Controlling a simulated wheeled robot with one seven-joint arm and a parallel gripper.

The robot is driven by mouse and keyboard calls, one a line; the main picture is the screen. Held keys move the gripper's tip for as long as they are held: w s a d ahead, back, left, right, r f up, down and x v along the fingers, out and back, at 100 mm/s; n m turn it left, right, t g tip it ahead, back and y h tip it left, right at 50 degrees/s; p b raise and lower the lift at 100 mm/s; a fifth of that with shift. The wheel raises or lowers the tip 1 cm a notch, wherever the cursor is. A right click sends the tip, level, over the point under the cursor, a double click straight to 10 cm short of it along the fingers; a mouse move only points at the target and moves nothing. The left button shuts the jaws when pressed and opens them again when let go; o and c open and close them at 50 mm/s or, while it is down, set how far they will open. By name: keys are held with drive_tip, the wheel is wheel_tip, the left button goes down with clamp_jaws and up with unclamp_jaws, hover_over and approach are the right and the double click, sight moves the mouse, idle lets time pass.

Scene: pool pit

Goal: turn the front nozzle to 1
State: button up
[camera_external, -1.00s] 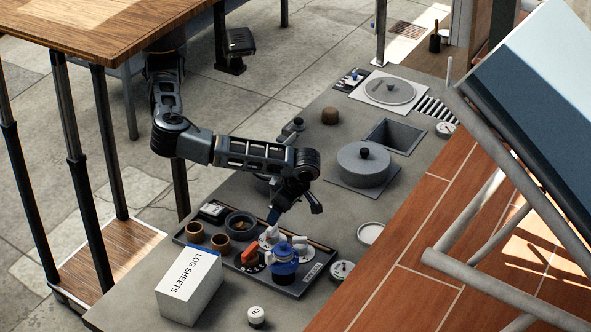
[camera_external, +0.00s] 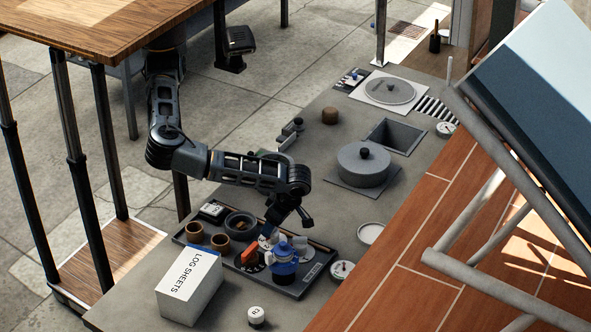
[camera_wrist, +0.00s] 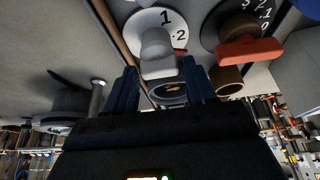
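A grey-white nozzle (camera_wrist: 157,45) stands on a round white dial with a 1 and a 2 in the wrist view. The 1 is just beyond the nozzle and the 2 to its right. A red nozzle (camera_wrist: 250,50) stands on a second numbered dial to the right; it shows orange-red on the tray (camera_external: 249,256) in the external view. I cannot tell which nozzle is the front one. My gripper (camera_wrist: 160,76) is open, its blue fingers apart on either side of the grey-white nozzle's near end. Contact cannot be made out. In the external view, my gripper (camera_external: 269,228) is low over the tray.
The dark tray (camera_external: 312,276) also holds a blue pot (camera_external: 284,264), brown cups (camera_external: 194,232) and a dark bowl (camera_external: 240,222). A log sheets box (camera_external: 190,285) stands in front of it. A grey lidded drum (camera_external: 363,164) stands farther back. The counter between is clear.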

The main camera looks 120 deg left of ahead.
drive_tip(key=c, duration=0.7)
drive_tip(key=shift+c, duration=0.2)
drive_tip(key=shift+n, duration=0.3)
drive_tip(key=n+h+b, duration=0.1)
drive_tip(key=n, duration=0.1)
drive_tip(key=n+h+b, duration=0.1)
drive_tip(key=n, duration=0.2)
drive_tip(key=shift+a+t, duration=0.15)
drive_tip(key=shift+t, duration=0.25)
drive_tip(key=n+h+b, duration=0.1)
drive_tip(key=n, duration=0.2)
drive_tip(key=n+t+b, duration=0.1)
drive_tip(key=n, duration=0.2)
drive_tip(key=shift+a+h, duration=0.1)
drive_tip(key=shift+h, duration=0.3)
drive_tip(key=shift+t, duration=0.3)
drive_tip(key=o, duration=1.1)
drive_tip(key=shift+s, duration=0.1)
drive_tip(key=shift+c, duration=0.2)
